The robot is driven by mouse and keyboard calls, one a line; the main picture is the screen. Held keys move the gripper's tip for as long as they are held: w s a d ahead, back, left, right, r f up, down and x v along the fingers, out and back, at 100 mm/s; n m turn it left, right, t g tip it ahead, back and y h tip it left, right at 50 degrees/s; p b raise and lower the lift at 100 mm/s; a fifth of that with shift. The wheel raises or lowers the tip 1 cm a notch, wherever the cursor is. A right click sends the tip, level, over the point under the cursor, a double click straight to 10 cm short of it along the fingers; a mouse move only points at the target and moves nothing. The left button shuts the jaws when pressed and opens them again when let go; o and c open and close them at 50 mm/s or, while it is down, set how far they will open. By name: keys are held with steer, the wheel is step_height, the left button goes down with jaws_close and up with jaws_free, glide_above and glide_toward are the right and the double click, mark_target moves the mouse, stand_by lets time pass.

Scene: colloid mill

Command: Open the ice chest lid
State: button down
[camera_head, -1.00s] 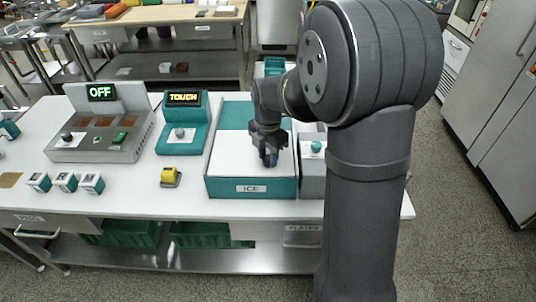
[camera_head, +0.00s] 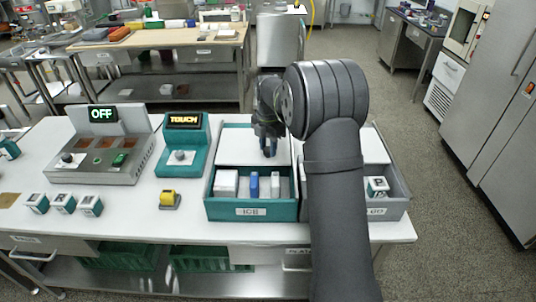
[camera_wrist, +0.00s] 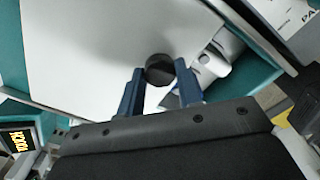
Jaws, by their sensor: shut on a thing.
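The ice chest (camera_head: 225,211) is a teal box labelled ICE on the white bench. Its flat white lid (camera_head: 237,149) lies over the rear part, and the front part is open, showing a white block (camera_head: 226,183), a blue pack (camera_head: 254,184) and other upright packs. My gripper (camera_head: 268,150) is over the lid. In the wrist view its blue fingers (camera_wrist: 160,77) are shut on a round dark knob (camera_wrist: 159,67) on the white lid (camera_wrist: 100,45). The knob is hidden behind the fingers in the head view.
A grey bin (camera_head: 398,208) stands right of the chest, partly behind my arm. Bench space in front is clear.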

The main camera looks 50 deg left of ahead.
steer(key=shift+w+a, duration=0.25)
steer(key=shift+w, duration=0.05)
steer(key=c, duration=1)
jaws_free()
step_height(320, 180, up, 18)
steer(key=shift+f, duration=0.25)
steer(key=shift+f, duration=0.15)
step_height(320, 180, down, 17)
steer(key=shift+f, duration=0.1)
